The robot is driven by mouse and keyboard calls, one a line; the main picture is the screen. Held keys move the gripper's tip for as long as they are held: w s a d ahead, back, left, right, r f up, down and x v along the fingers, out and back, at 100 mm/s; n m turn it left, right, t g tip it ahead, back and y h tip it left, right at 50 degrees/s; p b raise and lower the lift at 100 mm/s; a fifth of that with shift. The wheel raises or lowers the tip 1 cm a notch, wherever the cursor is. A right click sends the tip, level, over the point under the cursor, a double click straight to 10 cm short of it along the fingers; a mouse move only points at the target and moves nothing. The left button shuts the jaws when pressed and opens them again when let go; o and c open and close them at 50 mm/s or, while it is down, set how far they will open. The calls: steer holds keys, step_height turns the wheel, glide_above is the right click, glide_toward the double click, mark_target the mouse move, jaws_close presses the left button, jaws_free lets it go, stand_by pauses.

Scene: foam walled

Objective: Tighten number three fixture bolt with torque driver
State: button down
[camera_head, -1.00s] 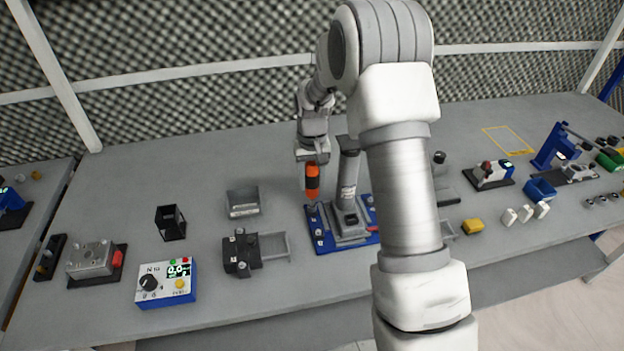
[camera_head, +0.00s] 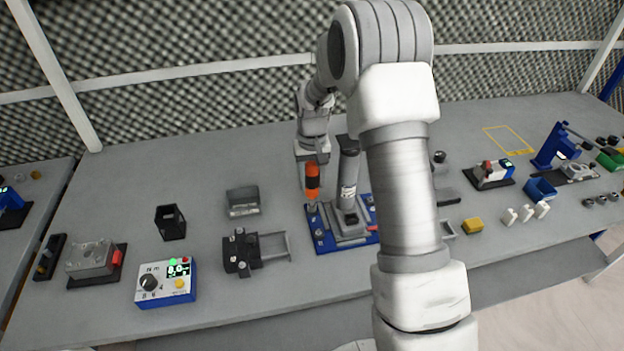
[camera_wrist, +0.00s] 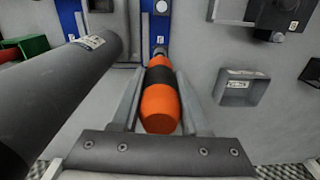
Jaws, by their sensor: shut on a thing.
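The torque driver (camera_head: 312,181) is orange with a black band. My gripper (camera_head: 312,165) is shut on it and holds it upright above the left back part of the blue fixture plate (camera_head: 325,243). In the wrist view the driver (camera_wrist: 158,100) sits between my gripper's fingers (camera_wrist: 160,105), its tip reaching toward the blue plate (camera_wrist: 158,22). Whether the tip touches a bolt is hidden. Numbered labels and bolts (camera_head: 318,233) line the plate's left side, too small to read surely.
A grey column (camera_head: 348,175) stands on the plate close to the driver's right. A blue controller box (camera_head: 166,284) with a dial and a green display is at front left. A grey tray (camera_head: 242,202) and a black holder (camera_head: 170,222) stand to the left.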

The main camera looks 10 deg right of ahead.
mark_target(312, 163)
steer(key=shift+r+p, duration=1.5)
steer(key=shift+r, duration=1.05)
